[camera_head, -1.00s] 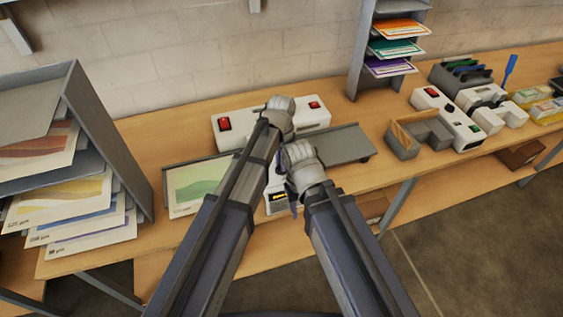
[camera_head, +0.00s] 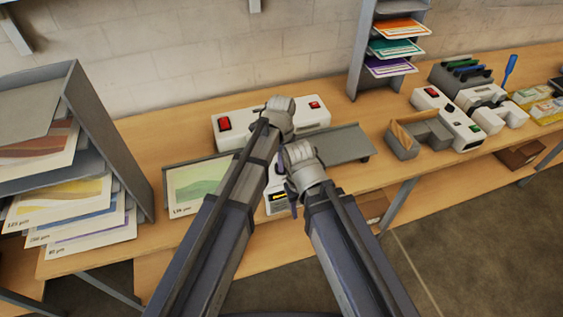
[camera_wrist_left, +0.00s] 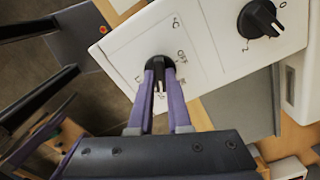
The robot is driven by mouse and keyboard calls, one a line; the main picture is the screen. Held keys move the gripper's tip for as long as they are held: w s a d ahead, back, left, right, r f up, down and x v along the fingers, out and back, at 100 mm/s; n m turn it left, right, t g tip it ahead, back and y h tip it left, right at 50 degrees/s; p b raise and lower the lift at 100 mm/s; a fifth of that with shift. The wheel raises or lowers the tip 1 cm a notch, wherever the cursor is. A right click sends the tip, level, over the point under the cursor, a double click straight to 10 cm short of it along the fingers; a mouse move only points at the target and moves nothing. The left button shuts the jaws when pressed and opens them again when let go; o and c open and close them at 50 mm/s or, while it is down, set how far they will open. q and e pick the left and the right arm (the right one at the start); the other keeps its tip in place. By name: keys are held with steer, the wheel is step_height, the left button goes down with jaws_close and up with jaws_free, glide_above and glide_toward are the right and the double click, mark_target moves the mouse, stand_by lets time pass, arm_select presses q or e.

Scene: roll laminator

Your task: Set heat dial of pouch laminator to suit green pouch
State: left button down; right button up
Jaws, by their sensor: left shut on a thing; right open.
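The white pouch laminator (camera_head: 228,138) stands on the bench with a red switch at each end of its top. A pouch with a green wave picture (camera_head: 192,188) lies on the left tray; its small thickness print is hard to read. My left gripper (camera_head: 279,128) is over the laminator, its fingers hidden in the head view. In the left wrist view my left gripper (camera_wrist_left: 160,88) is shut on a black dial (camera_wrist_left: 158,62) on the white panel, beside "OFF" and "°C" print. A second black dial (camera_wrist_left: 260,18) is free. My right gripper (camera_head: 292,185) is open, in front of the laminator.
A grey rack (camera_head: 128,165) of labelled pouches stands at the left. A grey tray (camera_head: 345,146) extends right of the laminator. A tall rack (camera_head: 359,65) with coloured sheets stands behind. Other white machines (camera_head: 463,128) and a grey bin (camera_head: 403,150) are at the right.

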arm_select(q)
steer(key=shift+m, duration=0.5)
steer(key=c, duration=0.9)
jaws_free()
steer(key=shift+o, duration=0.2)
step_height(320, 180, up, 8)
steer(key=p, duration=0.8)
steer(key=shift+f, duration=0.1)
